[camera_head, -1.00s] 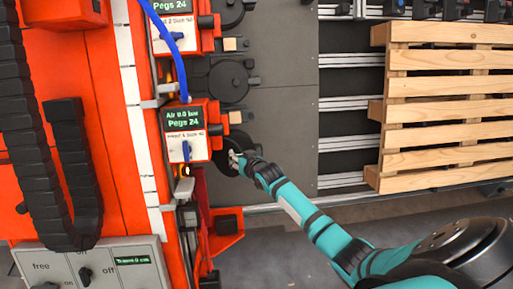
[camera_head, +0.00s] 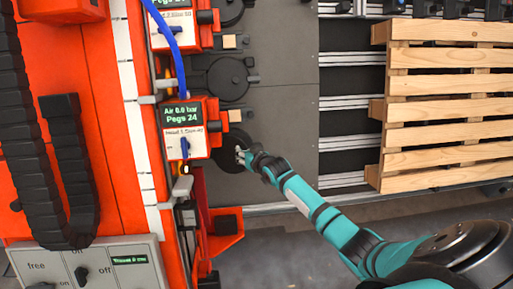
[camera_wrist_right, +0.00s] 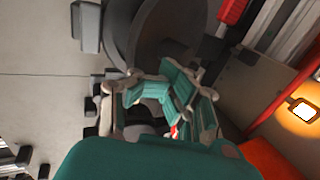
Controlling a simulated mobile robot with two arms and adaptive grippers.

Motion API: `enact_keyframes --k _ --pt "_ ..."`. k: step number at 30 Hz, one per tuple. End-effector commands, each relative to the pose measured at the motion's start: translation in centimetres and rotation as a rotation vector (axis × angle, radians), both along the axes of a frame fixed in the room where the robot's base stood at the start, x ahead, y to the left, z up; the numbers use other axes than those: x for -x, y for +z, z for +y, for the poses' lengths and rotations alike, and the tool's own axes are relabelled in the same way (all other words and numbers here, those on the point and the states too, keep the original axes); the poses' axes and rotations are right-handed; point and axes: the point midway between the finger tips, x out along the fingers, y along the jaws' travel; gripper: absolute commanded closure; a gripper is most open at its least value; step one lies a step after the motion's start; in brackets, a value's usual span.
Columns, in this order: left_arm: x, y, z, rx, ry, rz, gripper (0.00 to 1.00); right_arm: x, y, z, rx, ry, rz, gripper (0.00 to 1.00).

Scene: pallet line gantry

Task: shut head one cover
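The head one unit (camera_head: 185,140) is an orange box with a green-lit display reading about "Air 0.0 bar, Pegs 24" and a white label below it. A dark round disc (camera_head: 231,157), which looks like its cover, lies at the box's right side, partly hidden by my gripper. My right gripper (camera_head: 240,154) is at the disc's right part; whether it touches cannot be told. In the right wrist view the gripper (camera_wrist_right: 160,90) has its teal fingers apart, with a large dark round part (camera_wrist_right: 165,35) just beyond them. My left gripper is out of view.
Another head unit (camera_head: 178,22) and a second dark disc (camera_head: 229,79) sit above. A wooden pallet (camera_head: 450,105) lies at right on rails. A grey control box (camera_head: 90,268) is at lower left. A blue hose (camera_head: 171,45) hangs near the heads.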

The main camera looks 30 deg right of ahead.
Motion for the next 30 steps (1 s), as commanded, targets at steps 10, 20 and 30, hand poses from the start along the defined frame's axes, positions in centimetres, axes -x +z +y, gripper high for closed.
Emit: enact_keyframes --k 10,20,30 --pt "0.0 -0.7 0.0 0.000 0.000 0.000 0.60 -0.2 -0.6 -0.7 -0.001 0.001 0.006 1.00" --pt "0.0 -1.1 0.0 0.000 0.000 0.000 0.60 -0.3 -0.8 -0.9 -0.001 0.002 0.006 1.00" --pt "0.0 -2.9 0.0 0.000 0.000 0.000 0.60 -1.3 -1.6 -2.1 -0.001 0.002 0.005 1.00"
